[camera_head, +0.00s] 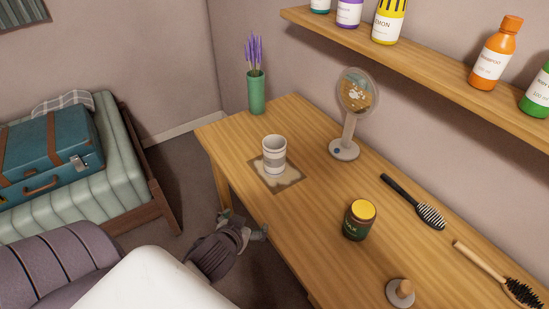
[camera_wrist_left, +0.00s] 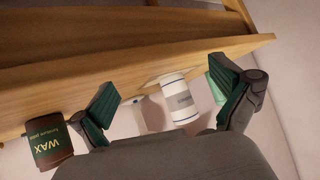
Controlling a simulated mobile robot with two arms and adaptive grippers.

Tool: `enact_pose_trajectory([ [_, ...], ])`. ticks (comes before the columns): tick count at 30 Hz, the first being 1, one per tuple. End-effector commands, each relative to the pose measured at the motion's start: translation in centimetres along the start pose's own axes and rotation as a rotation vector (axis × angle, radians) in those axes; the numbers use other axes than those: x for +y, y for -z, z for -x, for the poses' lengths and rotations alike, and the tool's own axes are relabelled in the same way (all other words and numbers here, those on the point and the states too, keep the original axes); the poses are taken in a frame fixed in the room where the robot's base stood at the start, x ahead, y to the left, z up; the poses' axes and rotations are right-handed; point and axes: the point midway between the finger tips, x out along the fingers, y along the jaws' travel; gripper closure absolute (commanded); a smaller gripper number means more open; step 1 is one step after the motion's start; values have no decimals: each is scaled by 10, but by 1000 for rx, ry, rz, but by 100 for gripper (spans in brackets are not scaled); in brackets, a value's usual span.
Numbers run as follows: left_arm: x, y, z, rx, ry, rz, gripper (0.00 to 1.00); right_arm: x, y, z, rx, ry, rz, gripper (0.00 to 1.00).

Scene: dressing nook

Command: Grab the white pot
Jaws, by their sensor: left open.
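The white pot (camera_head: 273,153), a cup-like vessel with a grey band, stands upright on a small patterned mat (camera_head: 283,186) near the table's front edge. My left gripper (camera_head: 245,224) is open and empty, in front of the table edge and apart from the pot, nearer to me. In the left wrist view, which is turned over, the pot (camera_wrist_left: 180,100) shows between the open fingers (camera_wrist_left: 165,84), beyond them. My right gripper is in neither view.
The wooden table (camera_head: 315,220) also holds a green vase (camera_head: 256,92) with purple flowers, a round mirror (camera_head: 346,148) on a stand, a wax jar (camera_head: 359,220), a wooden-knobbed item (camera_head: 400,292) and two brushes. A bottle shelf (camera_head: 430,60) hangs above the back.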

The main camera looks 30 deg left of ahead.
Motion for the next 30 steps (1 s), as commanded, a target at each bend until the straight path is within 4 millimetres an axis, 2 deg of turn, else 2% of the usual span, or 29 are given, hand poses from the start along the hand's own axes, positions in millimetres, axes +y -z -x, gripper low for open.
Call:
enact_pose_trajectory([
  [6,-36,53,-27,299,-4,53,0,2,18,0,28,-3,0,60],
  [9,-48,79,-36,458,-71,59,0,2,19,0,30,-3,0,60],
  [12,-54,97,-39,574,-173,52,0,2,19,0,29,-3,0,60],
  [20,-53,110,-42,661,-340,34,0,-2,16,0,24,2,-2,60],
  [30,-34,149,-86,665,-348,35,0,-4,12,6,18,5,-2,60],
])
